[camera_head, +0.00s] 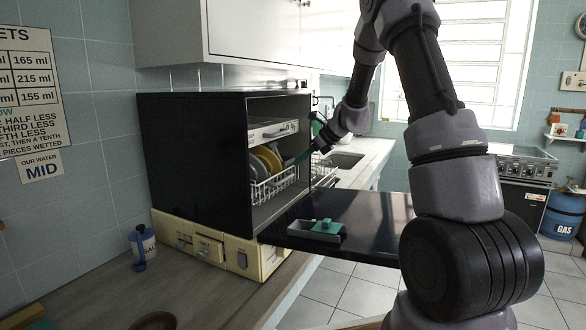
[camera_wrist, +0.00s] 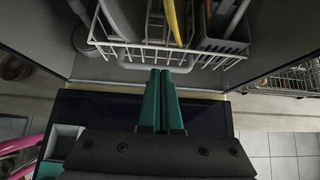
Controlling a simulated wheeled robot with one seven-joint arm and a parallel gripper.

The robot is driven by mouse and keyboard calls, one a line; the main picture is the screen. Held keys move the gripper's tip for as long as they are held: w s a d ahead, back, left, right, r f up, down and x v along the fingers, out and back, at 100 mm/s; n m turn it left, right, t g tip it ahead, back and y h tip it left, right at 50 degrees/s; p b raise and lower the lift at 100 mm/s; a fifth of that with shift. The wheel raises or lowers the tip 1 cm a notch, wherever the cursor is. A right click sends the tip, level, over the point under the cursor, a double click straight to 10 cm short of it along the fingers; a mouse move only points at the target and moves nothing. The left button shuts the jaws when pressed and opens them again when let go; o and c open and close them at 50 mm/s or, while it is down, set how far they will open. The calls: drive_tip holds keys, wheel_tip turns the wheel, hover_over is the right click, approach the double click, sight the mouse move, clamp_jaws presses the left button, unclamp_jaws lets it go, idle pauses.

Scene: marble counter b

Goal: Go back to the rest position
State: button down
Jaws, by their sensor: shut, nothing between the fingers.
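My gripper (camera_wrist: 160,76) has two green fingers pressed together, with nothing between them. In the head view its green fingertips (camera_head: 299,159) reach into the open front of a black countertop dishwasher (camera_head: 190,150). They are close to the front wire of a white dish rack (camera_wrist: 128,46); I cannot tell whether they touch it. The rack holds several plates, one of them yellow (camera_wrist: 172,22), and a grey basket (camera_wrist: 222,40) at the right in the wrist view. My arm stretches across the right of the head view.
The dishwasher's dark door (camera_head: 370,220) lies open and flat below my arm, with a small grey tray and green piece (camera_head: 318,228) on it. A wall cabinet (camera_head: 265,32) hangs above. A salt jar (camera_head: 148,242) stands at left. Tiled floor is open at right.

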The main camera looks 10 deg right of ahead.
drive_tip(key=s+r+n+h, duration=0.1)
drive_tip(key=s+r+n, duration=0.9)
drive_tip(key=s+r, duration=0.7)
drive_tip(key=s+d+n+h, duration=0.2)
drive_tip(key=s+n, duration=0.3)
drive_tip(key=s, duration=0.5)
drive_tip(key=s+d+n+t+h, duration=0.1)
drive_tip(key=s+d+n+h, duration=0.1)
drive_tip(key=s+n, duration=0.4)
drive_tip(key=s, duration=0.5)
drive_tip(key=shift+n, duration=0.3)
